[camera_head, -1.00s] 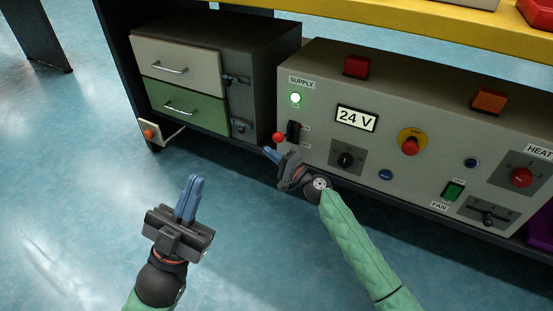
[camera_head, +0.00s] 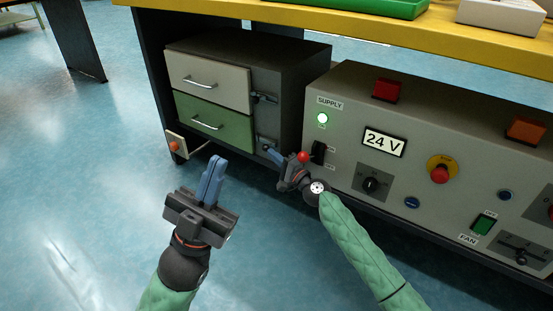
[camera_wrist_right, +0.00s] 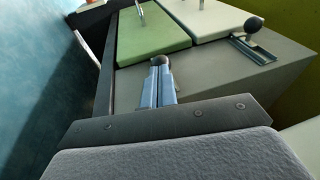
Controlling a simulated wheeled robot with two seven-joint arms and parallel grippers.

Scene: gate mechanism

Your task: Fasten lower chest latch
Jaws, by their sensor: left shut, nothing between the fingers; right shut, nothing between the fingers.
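The grey chest (camera_head: 291,84) has a beige upper drawer (camera_head: 205,76) and a green lower drawer (camera_head: 210,124), both flush with its front. The lower latch (camera_head: 264,142) is on the chest's side face beside the green drawer. My right gripper (camera_head: 271,153) is shut and empty, its blue fingertips right at that latch. My left gripper (camera_head: 214,168) is shut and empty, over the floor in front of the chest.
The upper latch (camera_head: 264,98) is beside the beige drawer and shows in the wrist view (camera_wrist_right: 250,40). The control panel (camera_head: 343,165), with a red-knobbed supply lever (camera_head: 304,157), stands close right of my right gripper. The yellow tabletop (camera_head: 300,25) overhangs. Floor at left is free.

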